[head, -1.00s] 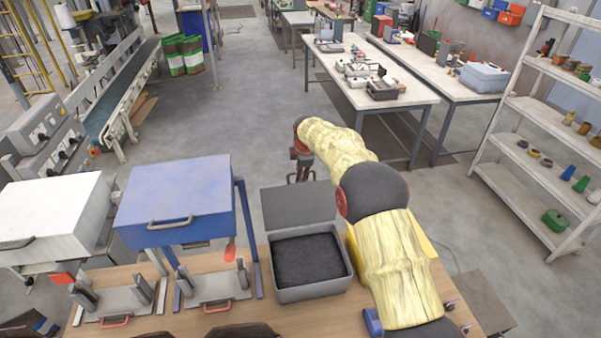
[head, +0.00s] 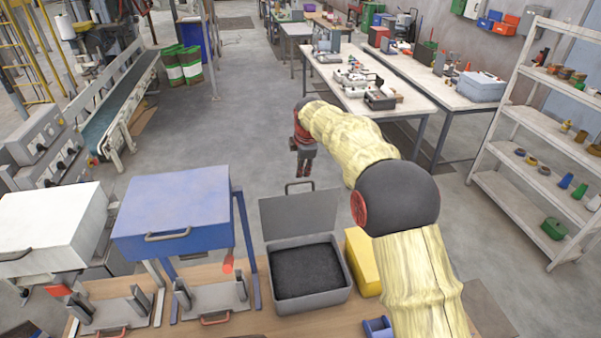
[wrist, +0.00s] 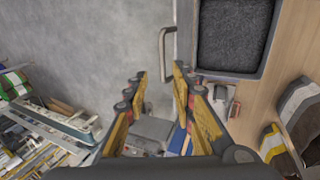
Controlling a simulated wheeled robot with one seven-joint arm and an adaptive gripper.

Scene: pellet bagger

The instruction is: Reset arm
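My gripper (head: 303,167) hangs beyond the open grey box, with its fingers pointing down in the head view. In the wrist view my gripper (wrist: 160,82) shows its two yellow-and-black fingers apart, with nothing between them. My arm is in a yellow cover and reaches forward from the lower right, bent at a dark joint. The open grey box (head: 312,298) holds dark granular material, and its lid stands up at the back. The box rim (wrist: 262,62) and the lid handle (wrist: 163,52) also show in the wrist view.
A blue hopper box (head: 175,207) and a white one (head: 45,228) stand left on the wooden bench (head: 245,326). A yellow block (head: 362,262) sits right of the grey box. A shelf (head: 530,170) stands at right. The grey floor (head: 235,120) beyond is clear.

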